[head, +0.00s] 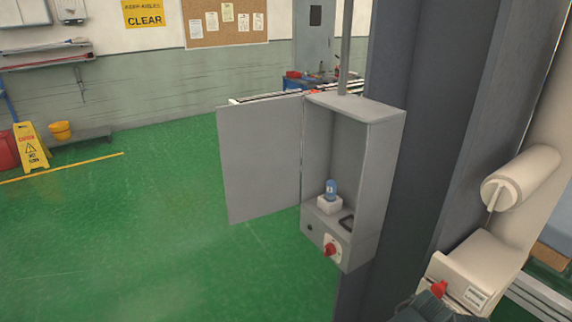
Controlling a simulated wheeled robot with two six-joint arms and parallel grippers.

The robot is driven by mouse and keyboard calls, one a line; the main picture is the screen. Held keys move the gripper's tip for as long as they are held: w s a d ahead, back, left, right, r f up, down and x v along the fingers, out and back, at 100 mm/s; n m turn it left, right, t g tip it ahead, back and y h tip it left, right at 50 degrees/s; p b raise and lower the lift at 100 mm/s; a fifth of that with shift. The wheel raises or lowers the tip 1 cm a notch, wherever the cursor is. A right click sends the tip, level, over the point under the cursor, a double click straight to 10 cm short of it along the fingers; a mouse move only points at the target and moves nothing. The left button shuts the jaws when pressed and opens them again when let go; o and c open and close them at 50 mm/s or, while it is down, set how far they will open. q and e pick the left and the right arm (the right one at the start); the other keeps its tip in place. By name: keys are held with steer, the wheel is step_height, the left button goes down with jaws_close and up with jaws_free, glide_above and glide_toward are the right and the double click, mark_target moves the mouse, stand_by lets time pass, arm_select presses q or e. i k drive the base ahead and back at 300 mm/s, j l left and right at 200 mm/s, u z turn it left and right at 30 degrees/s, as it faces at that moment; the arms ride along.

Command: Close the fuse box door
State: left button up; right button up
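The grey fuse box (375,180) is mounted against a dark column right of centre in the head view. Its flat grey door (262,160) stands wide open, swung out to the left from the box's left edge. Inside the box, a small blue fuse (331,189) stands upright in a white holder (329,205). A red and white rotary switch (332,249) is on the box's lower front. Part of my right arm shows at the lower right, apart from the box, with no fingers visible. My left gripper is not in view.
The dark column (420,130) rises behind and right of the box. Green floor (150,240) is clear left of the door. A yellow caution sign (30,148) and yellow bucket (60,131) stand far left. A cluttered cart (305,80) is behind the box.

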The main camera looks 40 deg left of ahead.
mark_target(260, 141)
steer(key=j+z, duration=0.3)
steer(key=k+j+z, duration=0.1)
steer(key=j+z, duration=0.2)
steer(key=k+j+z, duration=0.1)
steer(key=j, duration=0.3)
steer(key=k+j+z, duration=0.1)
steer(key=j, duration=0.25)
steer(key=k+j, duration=0.15)
steer(key=j, duration=0.25)
steer(key=k+j+z, duration=0.15)
steer(key=j, duration=0.2)
steer(key=k+j+z, duration=0.1)
steer(key=j, duration=0.3)
steer(key=k+j, duration=0.15)
steer(key=j, duration=0.2)
steer(key=k+j, duration=0.15)
steer(key=j, duration=0.25)
steer(key=k+j, duration=0.2)
steer(key=j, duration=0.15)
steer(key=k+j, duration=0.15)
steer(key=j, duration=0.2)
steer(key=k+j, duration=0.15)
steer(key=j, duration=0.25)
steer(key=k+j, duration=0.15)
steer(key=j, duration=0.2)
steer(key=i+j+z, duration=0.15)
